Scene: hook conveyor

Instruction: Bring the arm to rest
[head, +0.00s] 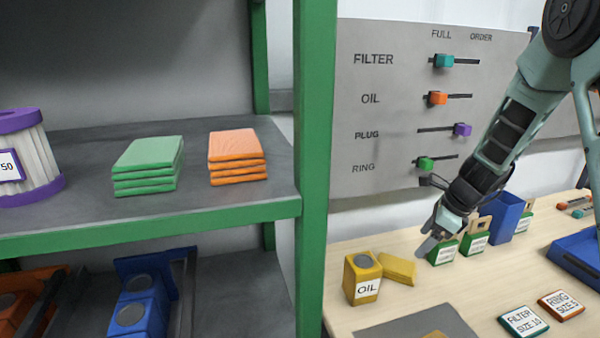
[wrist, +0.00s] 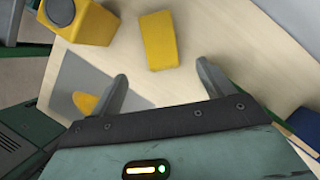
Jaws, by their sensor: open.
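My gripper (head: 431,240) hangs over the wooden table, near the green labelled boxes in the head view. In the wrist view my gripper (wrist: 165,80) shows two grey fingers spread apart with nothing between them. A yellow block (wrist: 159,39) lies on the table just beyond the fingertips, apart from them. It also shows in the head view (head: 398,267), beside the yellow box labelled OIL (head: 362,279). My arm (head: 510,130) reaches down from the upper right.
A green-framed shelf (head: 314,170) stands at the left, with green packs (head: 148,167) and orange packs (head: 237,157). A slider panel (head: 390,110) is behind the table. Cards (head: 523,321), a grey mat (head: 425,326) and a blue tray (head: 577,255) lie on the table.

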